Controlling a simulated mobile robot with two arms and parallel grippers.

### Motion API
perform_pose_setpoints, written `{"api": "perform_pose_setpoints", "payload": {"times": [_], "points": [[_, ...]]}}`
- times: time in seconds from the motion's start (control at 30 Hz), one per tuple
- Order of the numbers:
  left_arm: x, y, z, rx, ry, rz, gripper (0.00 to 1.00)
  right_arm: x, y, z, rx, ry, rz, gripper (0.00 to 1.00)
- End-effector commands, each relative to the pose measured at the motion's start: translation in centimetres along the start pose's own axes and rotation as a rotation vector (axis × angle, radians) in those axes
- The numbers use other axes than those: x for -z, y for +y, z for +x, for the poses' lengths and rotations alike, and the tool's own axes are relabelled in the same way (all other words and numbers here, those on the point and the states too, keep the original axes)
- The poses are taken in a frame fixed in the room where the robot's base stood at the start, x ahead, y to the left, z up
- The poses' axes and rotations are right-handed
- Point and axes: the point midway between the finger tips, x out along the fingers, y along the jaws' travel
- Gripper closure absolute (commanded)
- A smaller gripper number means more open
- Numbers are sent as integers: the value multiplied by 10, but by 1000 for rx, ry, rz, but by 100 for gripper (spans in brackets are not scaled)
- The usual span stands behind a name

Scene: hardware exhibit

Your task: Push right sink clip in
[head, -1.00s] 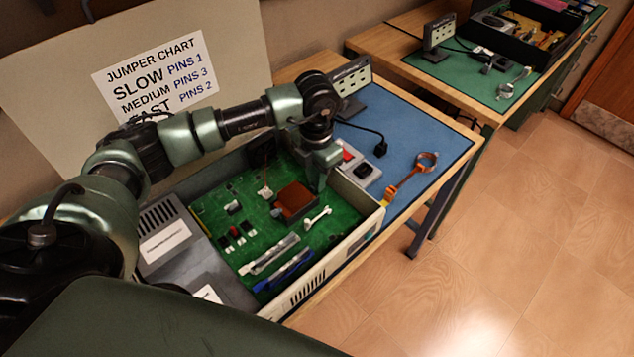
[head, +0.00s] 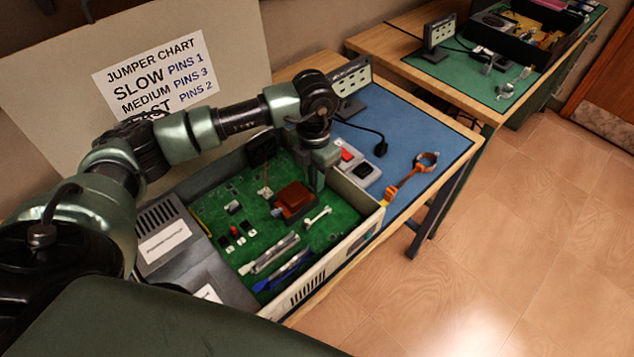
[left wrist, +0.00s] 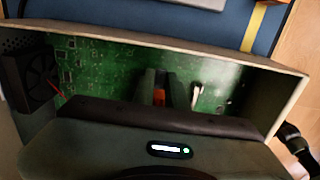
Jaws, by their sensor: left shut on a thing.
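A copper-brown heat sink (head: 295,199) sits over the green circuit board (head: 232,200) inside the open computer case. My left gripper (head: 317,186) points down into the case at the heat sink's back right corner. In the left wrist view my left gripper (left wrist: 160,92) has its fingers around something orange-red, which looks like the heat sink's edge. A small white bone-shaped piece (head: 318,216) lies on the board just right of the heat sink; it also shows in the left wrist view (left wrist: 196,96). I cannot make out the right sink clip for certain. My right gripper is not in view.
The case's front wall (head: 345,240) and a fan (head: 262,148) bound the board. Grey and blue sticks (head: 285,268) stand near the front. A red-and-black switch box (head: 358,168) and an orange strap (head: 405,182) lie on the blue mat (head: 420,135).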

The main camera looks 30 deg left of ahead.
Motion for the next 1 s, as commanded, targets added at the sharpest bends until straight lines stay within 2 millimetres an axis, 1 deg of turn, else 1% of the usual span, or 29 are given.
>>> {"api": "perform_pose_setpoints", "payload": {"times": [0.77,0.8,0.83,1.0], "points": [[5,1,-3,-2,3,0,100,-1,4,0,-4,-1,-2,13],[5,1,-3,-2,3,0,81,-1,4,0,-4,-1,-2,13],[5,1,-3,-2,3,0,77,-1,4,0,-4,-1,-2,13],[5,1,-3,-1,2,0,77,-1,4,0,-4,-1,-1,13]]}}
